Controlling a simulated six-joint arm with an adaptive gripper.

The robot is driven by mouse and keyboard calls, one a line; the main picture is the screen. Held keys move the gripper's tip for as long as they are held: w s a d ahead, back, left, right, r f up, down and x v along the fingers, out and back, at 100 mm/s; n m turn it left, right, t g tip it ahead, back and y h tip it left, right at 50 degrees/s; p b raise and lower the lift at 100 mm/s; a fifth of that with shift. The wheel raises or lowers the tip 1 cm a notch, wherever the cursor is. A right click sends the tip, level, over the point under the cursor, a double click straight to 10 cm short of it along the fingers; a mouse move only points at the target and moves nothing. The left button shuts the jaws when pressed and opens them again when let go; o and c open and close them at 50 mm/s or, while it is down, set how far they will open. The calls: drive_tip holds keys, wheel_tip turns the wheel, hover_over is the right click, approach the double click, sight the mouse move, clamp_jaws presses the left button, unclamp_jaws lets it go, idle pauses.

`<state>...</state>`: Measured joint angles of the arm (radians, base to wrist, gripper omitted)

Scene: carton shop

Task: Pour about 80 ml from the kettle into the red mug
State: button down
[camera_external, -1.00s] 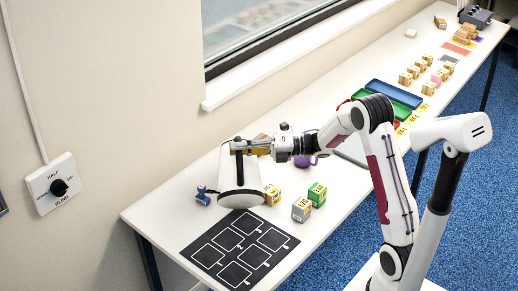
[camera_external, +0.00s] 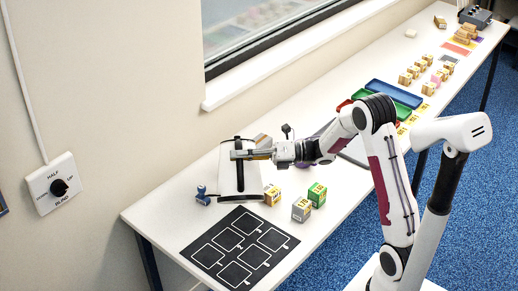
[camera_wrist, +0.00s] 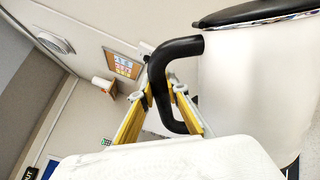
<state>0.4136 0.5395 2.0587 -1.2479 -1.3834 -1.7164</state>
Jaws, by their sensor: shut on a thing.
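The white kettle (camera_external: 227,178) with a black handle and dark lid rim is near the left end of the table, behind the black mat. It looks about upright; I cannot tell whether its base touches the table. My gripper (camera_external: 246,154) is shut on the kettle's handle. In the wrist view the yellow fingers (camera_wrist: 160,105) close around the black handle (camera_wrist: 158,70), beside the white kettle body (camera_wrist: 245,90). I cannot make out a red mug; a bit of red shows behind my arm, too hidden to identify.
A black mat with white outlines (camera_external: 240,247) lies at the front left. A small blue item (camera_external: 202,196), a wooden block (camera_external: 272,195), a grey block (camera_external: 301,210) and a green block (camera_external: 317,194) stand nearby. Green (camera_external: 400,98) and blue (camera_external: 394,93) trays lie farther back.

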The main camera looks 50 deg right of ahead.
sight(240, 181)
drive_tip(key=shift+s+a+f+n, duration=0.3)
drive_tip(key=shift+s+a+n, duration=0.55)
drive_tip(key=shift+n, duration=0.25)
drive_tip(key=shift+s+a+f+n, duration=0.3)
drive_tip(key=shift+f+n, duration=0.05)
drive_tip(key=shift+f, duration=0.15)
drive_tip(key=shift+s+a+f+n, duration=0.3)
drive_tip(key=shift+f, duration=0.25)
drive_tip(key=shift+s+a+f+n, duration=0.3)
drive_tip(key=shift+f+n, duration=0.05)
drive_tip(key=shift+f, duration=0.15)
drive_tip(key=shift+s+a+f+n, duration=0.65)
drive_tip(key=shift+f+n, duration=0.15)
drive_tip(key=shift+n, duration=0.1)
drive_tip(key=shift+s+a+n, duration=0.45)
drive_tip(key=shift+n, duration=0.45)
drive_tip(key=shift+s+a+n, duration=0.4)
drive_tip(key=shift+a+n, duration=0.05)
drive_tip(key=shift+n, duration=0.45)
drive_tip(key=shift+s+n, duration=0.1)
drive_tip(key=shift+n, duration=0.2)
